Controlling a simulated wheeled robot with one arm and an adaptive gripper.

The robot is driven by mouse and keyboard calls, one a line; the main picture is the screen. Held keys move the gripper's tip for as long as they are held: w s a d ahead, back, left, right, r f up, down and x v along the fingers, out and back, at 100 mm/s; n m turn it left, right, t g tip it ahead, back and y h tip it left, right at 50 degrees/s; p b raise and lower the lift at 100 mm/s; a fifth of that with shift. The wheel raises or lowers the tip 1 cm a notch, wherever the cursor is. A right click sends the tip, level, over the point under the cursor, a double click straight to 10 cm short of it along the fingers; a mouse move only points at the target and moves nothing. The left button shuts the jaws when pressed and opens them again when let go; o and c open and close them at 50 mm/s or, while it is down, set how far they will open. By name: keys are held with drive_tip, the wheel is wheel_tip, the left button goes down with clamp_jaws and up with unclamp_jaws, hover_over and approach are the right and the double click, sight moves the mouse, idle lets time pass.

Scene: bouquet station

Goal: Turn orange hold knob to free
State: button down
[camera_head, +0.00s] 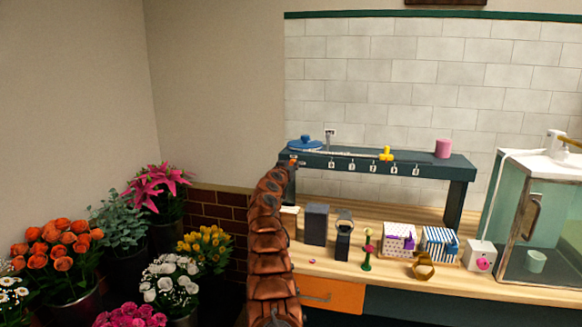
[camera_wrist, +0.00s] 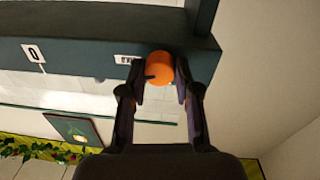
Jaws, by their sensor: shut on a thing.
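The orange hold knob (camera_wrist: 159,66) sits on the dark front face of the raised shelf (camera_wrist: 80,60) in the wrist view. A short dark pointer mark shows at its lower left edge. A small white label (camera_wrist: 127,59), too small to read surely, is beside the knob on the left. My gripper (camera_wrist: 160,80) has one finger on each side of the knob and is shut on it. In the head view my arm reaches the left end of the shelf (camera_head: 420,168) and mostly hides the gripper there.
The shelf carries a blue disc (camera_head: 305,143), a yellow slider (camera_head: 387,154) and a pink cylinder (camera_head: 443,148). Below on the wooden counter stand a grey box (camera_head: 316,224), patterned boxes (camera_head: 400,238) and a glass cabinet (camera_head: 515,235). Flower buckets (camera_head: 70,300) fill the left.

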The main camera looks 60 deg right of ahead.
drive_tip(key=shift+w+a+r+n, duration=0.1)
drive_tip(key=shift+r+n, duration=0.1)
drive_tip(key=shift+n, duration=1.7)
drive_tip(key=n, duration=0.3)
drive_tip(key=shift+n, duration=0.4)
drive_tip(key=shift+f+n+t, duration=0.15)
drive_tip(key=shift+n+t, duration=0.2)
drive_tip(key=shift+n, duration=1.65)
drive_tip(key=shift+f+n+t, duration=0.1)
drive_tip(key=shift+n+t, duration=0.25)
drive_tip(key=shift+n, duration=1.65)
drive_tip(key=c, duration=0.8)
unclamp_jaws()
